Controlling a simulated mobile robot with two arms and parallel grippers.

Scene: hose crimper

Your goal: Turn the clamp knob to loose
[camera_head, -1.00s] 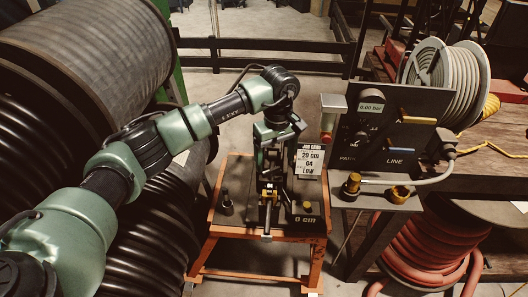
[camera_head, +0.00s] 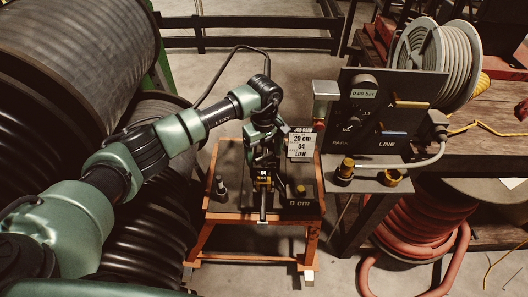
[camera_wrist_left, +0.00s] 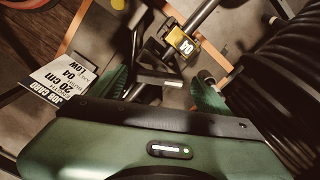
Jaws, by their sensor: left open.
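A crimping fixture stands on a small orange-framed table (camera_head: 227,232), with a yellow block marked 04 (camera_head: 263,181) in its middle. My left gripper (camera_head: 263,160) points down over the fixture, just behind the yellow block. In the left wrist view its green fingertips (camera_wrist_left: 160,87) are apart, with a metal bar of the fixture between them; I cannot tell whether they touch it. The yellow block (camera_wrist_left: 182,44) lies beyond the fingers there. I cannot clearly pick out the clamp knob; the gripper hides part of the fixture. My right gripper is not in view.
A job card (camera_head: 302,145) reading 20 cm, 04, LOW stands close right of the gripper. A dark post (camera_head: 220,188) and a yellow knob (camera_head: 300,190) flank the fixture. A control panel (camera_head: 385,115) stands at right; large black hose coils (camera_head: 150,215) crowd the left.

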